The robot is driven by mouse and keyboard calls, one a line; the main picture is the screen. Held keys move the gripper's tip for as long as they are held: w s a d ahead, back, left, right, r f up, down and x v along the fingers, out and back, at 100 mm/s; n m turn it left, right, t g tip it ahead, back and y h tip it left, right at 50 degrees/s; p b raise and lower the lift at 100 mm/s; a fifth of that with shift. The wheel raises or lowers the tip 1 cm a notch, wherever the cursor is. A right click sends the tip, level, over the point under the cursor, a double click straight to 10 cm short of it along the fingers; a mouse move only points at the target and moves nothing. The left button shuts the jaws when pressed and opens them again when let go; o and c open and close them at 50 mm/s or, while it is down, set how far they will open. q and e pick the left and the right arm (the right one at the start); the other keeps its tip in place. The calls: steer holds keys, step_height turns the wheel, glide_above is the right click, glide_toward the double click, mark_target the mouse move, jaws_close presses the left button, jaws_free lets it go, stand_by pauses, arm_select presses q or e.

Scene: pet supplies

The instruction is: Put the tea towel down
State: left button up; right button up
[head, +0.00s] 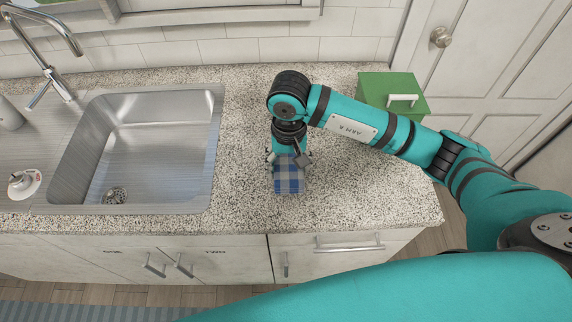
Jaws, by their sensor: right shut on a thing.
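The tea towel (290,181) is a small blue-and-white checked cloth on or just above the speckled countertop (235,200), right of the sink. I cannot tell whether it touches the counter. My right gripper (287,161) points down at the towel's back edge and is shut on it. The gripper's fingers partly hide that edge. My left gripper is not in view.
A steel sink (150,140) with a tap (50,55) lies to the left. A green box (393,95) with a white handle stands at the back right. Counter around the towel is clear. A white dish (24,184) sits at the far left.

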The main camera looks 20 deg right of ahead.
mark_target(286, 171)
steer(key=shift+w+a, duration=0.2)
steer(key=shift+w, duration=0.2)
step_height(286, 171, down, 3)
steer(key=shift+f+p, duration=0.1)
steer(key=shift+p, duration=1)
steer(key=shift+f, duration=0.25)
steer(key=shift+w+f+b, duration=0.1)
steer(key=shift+f+b, duration=0.1)
steer(key=shift+b, duration=0.15)
steer(key=o, duration=1)
steer(key=shift+o, duration=0.2)
steer(key=shift+r, duration=0.1)
